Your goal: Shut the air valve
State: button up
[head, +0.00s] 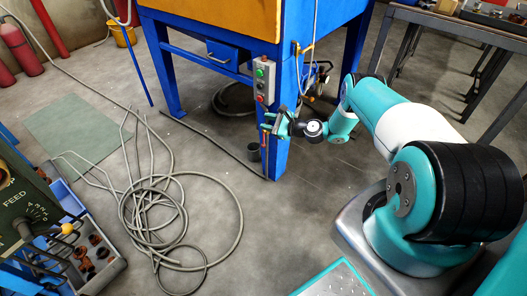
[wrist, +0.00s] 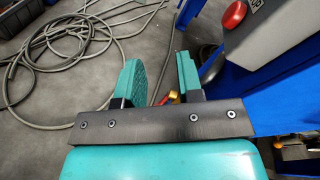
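My gripper (head: 279,122) is at the front blue leg of the cabinet, just below the grey button box. In the wrist view its two green fingers (wrist: 158,62) stand apart with a gap between them, and I see nothing held. A small red and yellow fitting (wrist: 170,96) shows low between the fingers, mostly hidden by the gripper's dark bar. In the head view a thin red and yellow piece (head: 265,142) shows on the leg below the gripper. It may be the air valve, but I cannot make out its handle or position.
The button box (head: 263,80) with a red button (wrist: 234,14) is close above my gripper. The blue cabinet leg (head: 275,158) is beside it. Loose grey hose (head: 180,215) lies coiled on the floor to the left.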

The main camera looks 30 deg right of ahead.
jog(key=s+d+f+m+t+h+b, duration=0.25)
jog(key=s+f+m, duration=0.25)
jog(key=f, duration=0.3)
jog(key=s+d+f+m+t+h+b, duration=0.1)
jog(key=s+d+f+m+h+b, duration=0.15)
jog(key=s+f+m, duration=0.45)
jog(key=n+b, duration=0.2)
jog(key=b, duration=0.4)
send_near(263, 144)
jog(key=w+b, duration=0.3)
jog(key=b, duration=0.2)
jog(key=w+r+b, duration=0.1)
jog(key=w+b, duration=0.2)
jog(key=b, duration=0.3)
jog(key=w+a+b, duration=0.1)
jog(key=w+b, duration=0.2)
jog(key=b, duration=0.3)
jog(key=shift+a+r, duration=0.1)
jog(key=shift+r, duration=0.05)
jog(key=shift+w+r+b, duration=0.15)
jog(key=shift+w+b, duration=0.15)
jog(key=shift+w, duration=0.3)
grip_shut()
